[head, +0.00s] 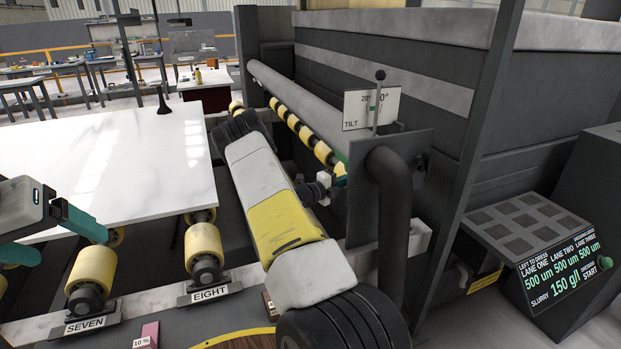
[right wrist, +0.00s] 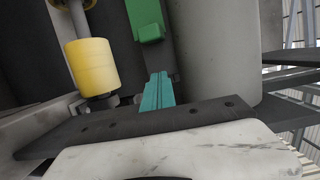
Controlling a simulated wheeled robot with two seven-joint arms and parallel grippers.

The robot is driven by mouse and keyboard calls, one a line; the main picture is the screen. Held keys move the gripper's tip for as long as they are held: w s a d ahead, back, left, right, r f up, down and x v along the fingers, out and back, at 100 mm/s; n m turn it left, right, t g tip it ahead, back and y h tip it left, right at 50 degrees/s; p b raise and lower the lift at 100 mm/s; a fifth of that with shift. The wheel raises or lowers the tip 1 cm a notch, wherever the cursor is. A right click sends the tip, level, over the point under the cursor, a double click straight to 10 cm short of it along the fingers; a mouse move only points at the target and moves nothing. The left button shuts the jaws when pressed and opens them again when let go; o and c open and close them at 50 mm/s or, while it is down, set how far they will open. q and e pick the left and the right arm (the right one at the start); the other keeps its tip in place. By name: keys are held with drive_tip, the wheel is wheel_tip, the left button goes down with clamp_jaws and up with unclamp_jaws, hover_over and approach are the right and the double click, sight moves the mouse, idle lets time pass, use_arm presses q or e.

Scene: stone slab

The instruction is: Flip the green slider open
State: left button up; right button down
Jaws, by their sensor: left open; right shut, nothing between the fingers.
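A green block (right wrist: 147,22), which looks like the slider, is at the top of the right wrist view on a dark surface. In the head view a small green piece (head: 342,158) shows at the roller end by the dark plate; I cannot tell if it is the same part. My right gripper (right wrist: 158,82) is shut and empty, its teal fingertips just below the green block with a small gap in the picture. In the head view its fingers are mostly hidden behind my arm and the plate. My left gripper (head: 70,246) is open and empty at the left, by the white slab.
The white slab (head: 110,170) lies at left on yellow rollers (head: 203,245). A TILT sign (head: 371,109) with a lever stands beside a dark plate and thick pipe (head: 391,230). A control console (head: 560,260) is at right. A yellow roller (right wrist: 92,66) sits left of my right fingers.

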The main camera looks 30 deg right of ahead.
drive_tip(key=shift+w+d, duration=0.2)
drive_tip(key=shift+w, duration=0.5)
drive_tip(key=shift+w+d, duration=0.25)
drive_tip(key=shift+w, duration=0.4)
drive_tip(key=shift+w+d, duration=0.2)
drive_tip(key=shift+w, duration=0.5)
drive_tip(key=w, duration=0.7)
drive_tip(key=shift+w+d, duration=0.3)
drive_tip(key=shift+d, duration=0.05)
drive_tip(key=shift+r, duration=0.1)
